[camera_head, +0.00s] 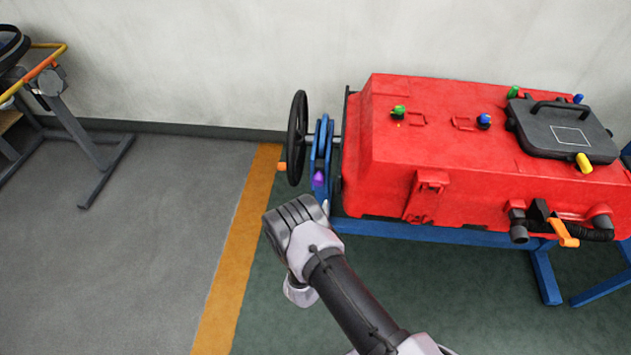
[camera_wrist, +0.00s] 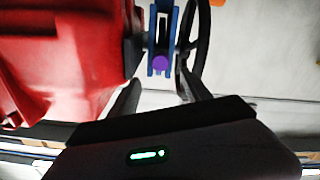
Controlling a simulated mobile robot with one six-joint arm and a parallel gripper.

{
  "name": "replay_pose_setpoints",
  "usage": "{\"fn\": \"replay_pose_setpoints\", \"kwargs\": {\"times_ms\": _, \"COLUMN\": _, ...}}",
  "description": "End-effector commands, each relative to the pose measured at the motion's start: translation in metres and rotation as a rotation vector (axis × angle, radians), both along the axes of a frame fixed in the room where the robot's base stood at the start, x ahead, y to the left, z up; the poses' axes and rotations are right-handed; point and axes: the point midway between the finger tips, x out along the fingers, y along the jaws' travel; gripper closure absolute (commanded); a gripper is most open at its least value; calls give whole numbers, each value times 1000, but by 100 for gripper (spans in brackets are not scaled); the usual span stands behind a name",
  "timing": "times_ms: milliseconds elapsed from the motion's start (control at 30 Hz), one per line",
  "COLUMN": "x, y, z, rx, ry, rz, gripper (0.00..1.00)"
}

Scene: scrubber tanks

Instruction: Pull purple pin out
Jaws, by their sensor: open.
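The purple pin (camera_head: 318,179) sticks out low on the blue bracket (camera_head: 322,150) at the left end of the red tank (camera_head: 385,170). In the wrist view the pin (camera_wrist: 160,63) shows as a round purple end on the blue bracket (camera_wrist: 162,25). My gripper (camera_wrist: 160,88) is open and empty, with its two fingers on either side of the pin in the picture. The pin appears to lie beyond the fingertips; the exact gap cannot be told. In the head view my wrist (camera_head: 300,225) hides the fingers, just below and left of the pin.
A black handwheel (camera_head: 297,138) stands just left of the bracket. An orange handle (camera_head: 563,232) and a black hose are at the tank's front right. A grey frame (camera_head: 85,140) stands at far left.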

Motion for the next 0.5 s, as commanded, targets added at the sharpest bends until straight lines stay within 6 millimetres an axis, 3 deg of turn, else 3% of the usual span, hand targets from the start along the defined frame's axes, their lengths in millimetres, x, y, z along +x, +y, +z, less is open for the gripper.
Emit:
{"fn": "replay_pose_setpoints", "kwargs": {"times_ms": 100, "x": 35, "y": -2, "z": -5, "rx": 4, "ry": -4, "rz": -4, "gripper": 44}}
{"fn": "replay_pose_setpoints", "kwargs": {"times_ms": 300, "x": 83, "y": -3, "z": -4, "rx": 3, "ry": -3, "rz": -1, "gripper": 44}}
{"fn": "replay_pose_setpoints", "kwargs": {"times_ms": 500, "x": 109, "y": -4, "z": -2, "rx": 0, "ry": 0, "rz": 0, "gripper": 44}}
